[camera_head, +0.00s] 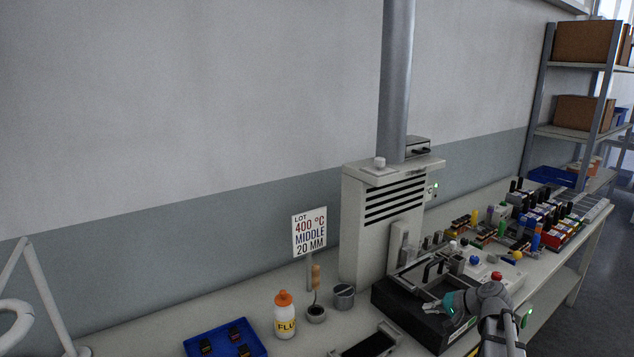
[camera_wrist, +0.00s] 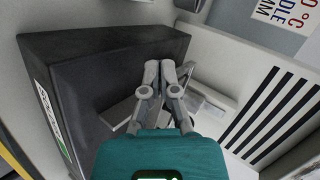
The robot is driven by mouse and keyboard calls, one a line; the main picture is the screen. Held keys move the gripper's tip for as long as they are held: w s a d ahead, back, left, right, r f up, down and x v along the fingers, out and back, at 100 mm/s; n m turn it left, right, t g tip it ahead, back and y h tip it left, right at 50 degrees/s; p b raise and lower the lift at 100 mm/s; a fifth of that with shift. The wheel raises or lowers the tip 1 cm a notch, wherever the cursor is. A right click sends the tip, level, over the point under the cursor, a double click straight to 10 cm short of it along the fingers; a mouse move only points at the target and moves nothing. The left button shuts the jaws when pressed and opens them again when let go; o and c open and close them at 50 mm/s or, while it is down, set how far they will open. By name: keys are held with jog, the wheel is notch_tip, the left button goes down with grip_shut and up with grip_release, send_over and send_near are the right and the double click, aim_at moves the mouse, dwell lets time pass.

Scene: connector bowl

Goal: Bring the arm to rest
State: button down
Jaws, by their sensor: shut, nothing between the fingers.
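My gripper (camera_head: 431,308) is over the black box-shaped unit (camera_head: 412,320) on the bench in the head view, with its teal body just right of the fingers. In the wrist view my gripper (camera_wrist: 167,70) has its fingers drawn together with nothing seen between them. The black unit (camera_wrist: 75,85) fills the left and middle of the wrist view. Light metal parts lie beyond the fingers. Whether the fingertips touch anything cannot be told.
The vented white cabinet (camera_head: 378,220) stands behind the black unit. A sign (camera_head: 309,232), a flux bottle (camera_head: 286,318), a small grey pot (camera_head: 344,296) and a blue tray (camera_head: 222,342) stand to the left. Several coloured connectors crowd the bench at right.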

jog(key=s+a+f+n+g+h, duration=0.2)
jog(key=s+a, duration=0.3)
jog(key=s+a+f+n+g+h+p, duration=0.1)
jog(key=s+a+n+g+h, duration=0.1)
jog(key=s+a, duration=0.2)
jog(key=s+a+f+n+g+h, duration=0.2)
jog(key=s+a+h, duration=0.1)
jog(key=s+a, duration=0.2)
jog(key=shift+s+a+f+g+p, duration=0.2)
jog(key=shift+s, duration=0.45)
jog(key=shift+s+a+f+g+p, duration=0.15)
jog(key=shift+s+g, duration=0.05)
jog(key=shift+s, duration=0.4)
jog(key=shift+s+a+n+h, duration=0.1)
jog(key=shift+s+n+h, duration=0.3)
jog(key=shift+s+h, duration=0.25)
